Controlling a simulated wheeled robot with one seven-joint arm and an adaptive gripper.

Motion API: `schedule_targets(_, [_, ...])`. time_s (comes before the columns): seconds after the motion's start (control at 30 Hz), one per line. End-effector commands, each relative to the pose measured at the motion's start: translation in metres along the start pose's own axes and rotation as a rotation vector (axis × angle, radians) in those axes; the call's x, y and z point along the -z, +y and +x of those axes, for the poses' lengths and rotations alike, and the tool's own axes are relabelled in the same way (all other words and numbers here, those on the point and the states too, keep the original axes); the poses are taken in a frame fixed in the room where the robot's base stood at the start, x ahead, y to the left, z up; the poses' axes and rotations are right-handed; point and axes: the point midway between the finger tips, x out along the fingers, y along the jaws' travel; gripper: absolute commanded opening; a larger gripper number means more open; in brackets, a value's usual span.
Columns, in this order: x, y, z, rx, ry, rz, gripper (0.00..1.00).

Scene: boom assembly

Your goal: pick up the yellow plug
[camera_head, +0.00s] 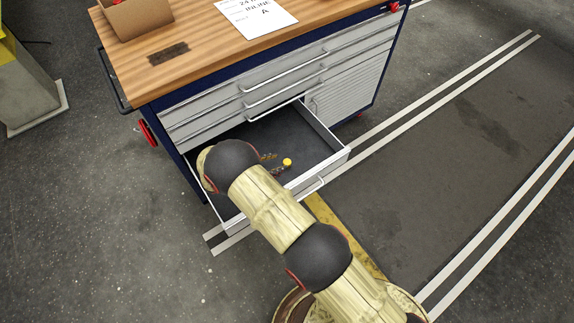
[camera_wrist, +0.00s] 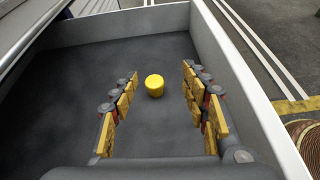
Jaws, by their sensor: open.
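The yellow plug (camera_wrist: 154,86) is a small round-topped cylinder standing on the dark floor of the open drawer (camera_wrist: 60,105). It also shows in the head view (camera_head: 287,162), just beyond my gripper (camera_head: 269,164). In the wrist view my gripper (camera_wrist: 158,85) is open, with one finger on the left and one on the right. The plug lies between the far ends of the fingers, with clear gaps on both sides. I cannot tell how high the fingers are above the drawer floor. My arm hides the left part of the drawer in the head view.
The drawer's pale wall (camera_wrist: 243,80) runs close along the right of my gripper. Closed drawers (camera_head: 240,98) and the wooden bench top (camera_head: 200,45) rise behind the open drawer. A cardboard box (camera_head: 135,20) and a paper sheet (camera_head: 257,15) lie on top.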

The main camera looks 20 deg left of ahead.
Motion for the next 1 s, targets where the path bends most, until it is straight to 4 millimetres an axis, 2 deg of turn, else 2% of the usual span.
schedule_targets(0.03, [0.018,0.0,-0.001,-0.021,-0.012,-0.031,0.46])
schedule_targets(0.1, [0.033,0.0,-0.002,-0.045,-0.026,-0.061,0.46])
schedule_targets(0.23, [0.046,0.0,-0.001,-0.065,-0.04,-0.088,0.46])
schedule_targets(0.63, [0.045,0.005,0.032,-0.067,-0.041,-0.09,0.46])
schedule_targets(0.9, [0.041,0.01,0.07,-0.067,-0.041,-0.091,0.46])
schedule_targets(1.0, [0.04,0.011,0.074,-0.069,-0.04,-0.091,0.46])
